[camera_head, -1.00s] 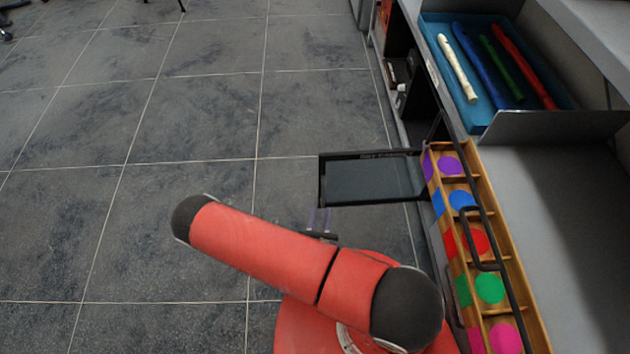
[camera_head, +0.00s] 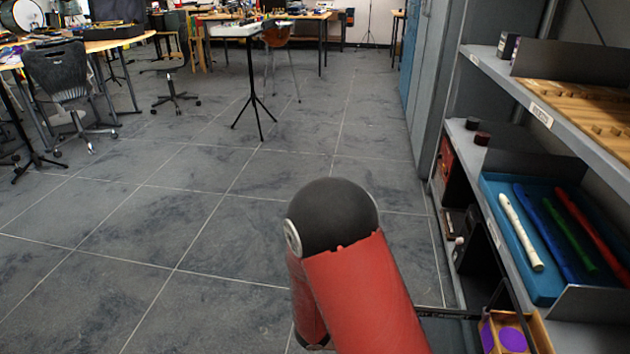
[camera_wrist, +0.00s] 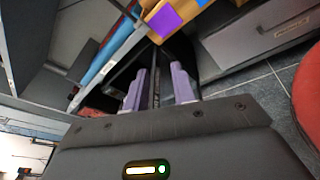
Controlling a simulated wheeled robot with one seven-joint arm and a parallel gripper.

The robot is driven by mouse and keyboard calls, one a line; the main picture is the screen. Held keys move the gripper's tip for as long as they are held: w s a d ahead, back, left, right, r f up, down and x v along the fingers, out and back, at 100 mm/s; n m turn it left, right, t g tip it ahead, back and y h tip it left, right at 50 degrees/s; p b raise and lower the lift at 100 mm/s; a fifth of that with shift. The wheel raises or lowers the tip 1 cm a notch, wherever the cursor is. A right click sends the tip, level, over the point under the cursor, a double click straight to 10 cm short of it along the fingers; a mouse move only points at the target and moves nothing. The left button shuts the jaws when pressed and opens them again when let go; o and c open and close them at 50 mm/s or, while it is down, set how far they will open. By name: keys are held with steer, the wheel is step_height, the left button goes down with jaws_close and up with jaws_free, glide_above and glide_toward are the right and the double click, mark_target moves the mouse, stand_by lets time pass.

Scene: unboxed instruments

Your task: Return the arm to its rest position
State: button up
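My gripper (camera_wrist: 162,78) shows in the wrist view, with two pale purple fingers standing apart and nothing clearly held between them. A dark bar and frame lie behind the fingers. My red arm with its dark rounded joint rises at the bottom centre of the head view, bent. The gripper itself is hidden in the head view.
Shelving stands on the right, with a blue tray (camera_head: 500,211) of several recorders and a wooden box (camera_head: 485,338) with a purple patch. The box also shows in the wrist view (camera_wrist: 188,8). Open tiled floor (camera_head: 150,235) lies left; chairs and tables stand farther back.

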steer(key=s+a+r+m+t+y, duration=0.2)
steer(key=s+r+m+y, duration=0.3)
steer(key=r+y, duration=0.3)
steer(key=s+a+r+m+t+y, duration=0.2)
steer(key=s+r+m+y, duration=0.2)
steer(key=r+m+y, duration=0.3)
steer(key=shift+s+a+r+y, duration=0.2)
steer(key=shift+s+r+y, duration=0.2)
steer(key=shift+r, duration=2.4)
